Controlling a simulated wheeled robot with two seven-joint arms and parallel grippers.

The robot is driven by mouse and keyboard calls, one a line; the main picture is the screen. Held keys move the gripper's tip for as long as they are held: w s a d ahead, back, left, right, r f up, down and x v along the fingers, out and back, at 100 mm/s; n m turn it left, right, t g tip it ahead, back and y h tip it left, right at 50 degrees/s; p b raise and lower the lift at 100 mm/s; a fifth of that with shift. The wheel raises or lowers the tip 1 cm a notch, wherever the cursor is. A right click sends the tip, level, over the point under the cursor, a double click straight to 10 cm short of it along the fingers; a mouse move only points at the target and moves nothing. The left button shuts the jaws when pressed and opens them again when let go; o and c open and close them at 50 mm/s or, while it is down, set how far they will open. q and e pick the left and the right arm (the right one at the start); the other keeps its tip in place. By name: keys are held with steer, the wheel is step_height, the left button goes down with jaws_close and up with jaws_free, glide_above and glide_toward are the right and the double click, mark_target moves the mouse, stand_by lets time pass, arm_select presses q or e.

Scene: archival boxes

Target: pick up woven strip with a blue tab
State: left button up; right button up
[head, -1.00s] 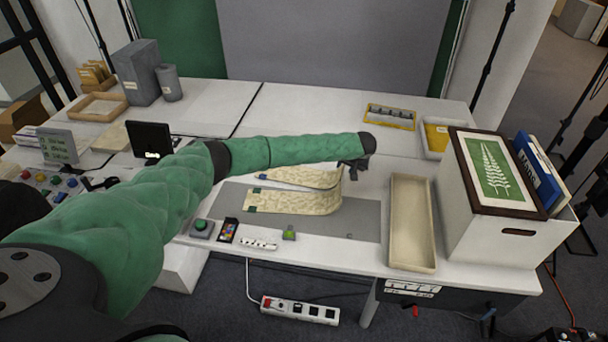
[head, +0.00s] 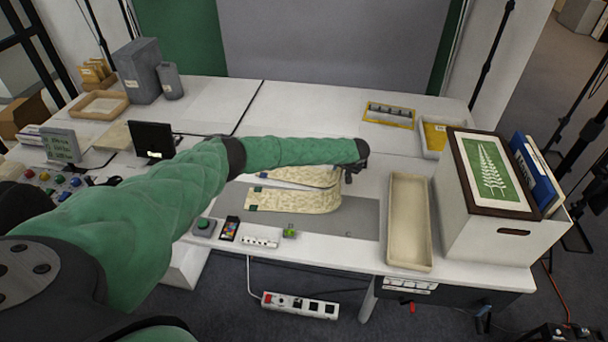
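A cream patterned woven strip (head: 295,201) lies on the grey mat (head: 358,220), with a dark green-blue tab at its left end. My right gripper is not in view.
A long empty cream tray (head: 409,258) stands right of the mat, beside a white box (head: 486,237) with a framed leaf print. A small green item (head: 290,232), a colour card (head: 229,229) and a white strip of sockets line the front edge. The back table centre is clear.

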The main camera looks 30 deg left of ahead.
arm_select(q)
steer(key=shift+f, duration=0.25)
stand_by(0.4)
jaws_close()
